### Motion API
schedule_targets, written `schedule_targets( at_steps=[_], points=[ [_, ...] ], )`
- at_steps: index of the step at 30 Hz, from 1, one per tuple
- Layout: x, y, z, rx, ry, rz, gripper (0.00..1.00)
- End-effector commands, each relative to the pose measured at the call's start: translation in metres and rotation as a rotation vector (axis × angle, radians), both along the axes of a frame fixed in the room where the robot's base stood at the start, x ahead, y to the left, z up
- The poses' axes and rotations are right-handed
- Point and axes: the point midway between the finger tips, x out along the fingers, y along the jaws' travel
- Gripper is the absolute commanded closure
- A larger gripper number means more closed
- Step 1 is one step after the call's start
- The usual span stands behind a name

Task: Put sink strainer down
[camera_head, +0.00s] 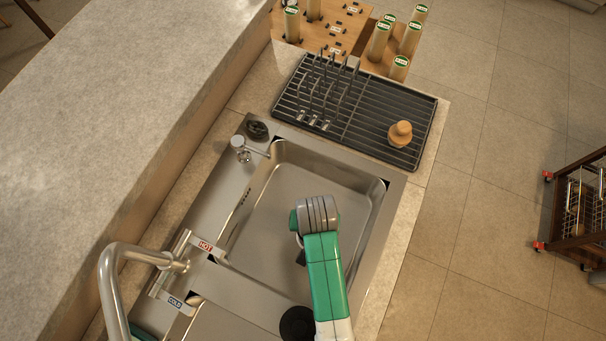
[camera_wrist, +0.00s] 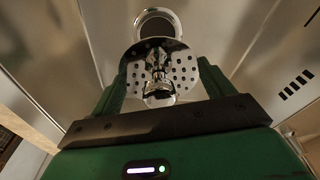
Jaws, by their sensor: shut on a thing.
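The sink strainer (camera_wrist: 183,68) is a shiny, perforated metal disc with a knob in its middle. It shows in the wrist view between the two green fingers of my gripper (camera_wrist: 160,72), which is shut on it. Beyond the strainer is the round, metal-rimmed drain opening (camera_wrist: 172,18) in the sink floor. The strainer overlaps its lower edge in the picture, and I cannot tell the gap between them. In the head view my arm reaches over the steel sink basin (camera_head: 280,190). The arm hides the strainer and the drain there.
A black drying rack (camera_head: 360,138) with metal holders and a wooden-topped item (camera_head: 400,133) lies behind the basin. A curved faucet (camera_head: 112,285), hot and cold handles, and a small metal spout (camera_head: 240,146) stand at the left. A black round item (camera_head: 297,323) is beside my arm.

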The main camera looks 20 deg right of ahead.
Motion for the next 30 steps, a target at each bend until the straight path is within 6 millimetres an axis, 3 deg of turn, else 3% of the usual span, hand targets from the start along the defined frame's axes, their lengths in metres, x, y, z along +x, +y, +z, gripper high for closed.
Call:
schedule_targets(
  at_steps=[4,8,14,21,30],
  points=[
    [-0.001,0.001,-0.034,0.001,0.005,0.001,0.43],
    [-0.001,0.001,-0.056,0.001,0.004,0.002,0.43],
    [0.000,0.001,-0.062,0.001,0.002,0.002,0.43],
    [-0.001,0.001,-0.098,0.002,0.004,0.002,0.43],
    [-0.001,0.001,-0.100,0.001,0.002,0.003,0.43]
  ],
)
